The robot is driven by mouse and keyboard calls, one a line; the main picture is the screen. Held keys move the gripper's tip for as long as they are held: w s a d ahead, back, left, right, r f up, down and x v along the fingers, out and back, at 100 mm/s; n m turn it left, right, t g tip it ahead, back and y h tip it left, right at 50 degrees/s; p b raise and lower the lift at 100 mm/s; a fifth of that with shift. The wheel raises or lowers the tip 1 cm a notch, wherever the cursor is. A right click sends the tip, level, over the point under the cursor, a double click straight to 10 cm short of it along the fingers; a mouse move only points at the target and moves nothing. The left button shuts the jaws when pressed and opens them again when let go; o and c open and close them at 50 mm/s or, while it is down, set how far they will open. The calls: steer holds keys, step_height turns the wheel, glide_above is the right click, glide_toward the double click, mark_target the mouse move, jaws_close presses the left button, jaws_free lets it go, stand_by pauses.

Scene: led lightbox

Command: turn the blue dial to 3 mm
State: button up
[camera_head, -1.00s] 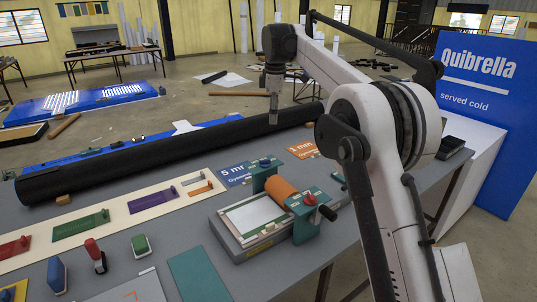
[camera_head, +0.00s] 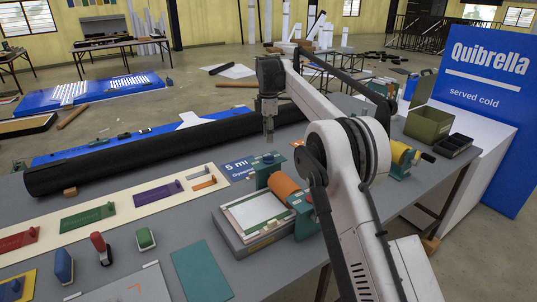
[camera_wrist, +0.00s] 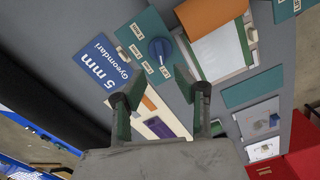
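The blue dial (camera_head: 268,157) sits on top of the green end block of the orange-roller press (camera_head: 286,187). In the wrist view, the dial (camera_wrist: 160,48) is a round blue knob with a raised grip on a teal plate (camera_wrist: 148,30). Several small cream labels surround its lower left side, too small to read surely. My gripper (camera_head: 269,138) points down just above the dial in the head view. In the wrist view, my gripper (camera_wrist: 160,72) is open and empty, its fingertips apart with the dial just beyond them.
A blue 5 mm sign (camera_wrist: 95,70) lies beside the press. A long black roll (camera_head: 150,155) runs behind. A flat bed with a white sheet (camera_head: 255,212) is in front of the roller. An olive box (camera_head: 428,124) and a yellow-roller device (camera_head: 400,157) stand right.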

mark_target(268, 156)
step_height(268, 156, down, 9)
steer(key=shift+r+p, duration=0.2)
steer(key=shift+p, duration=0.45)
jaws_close()
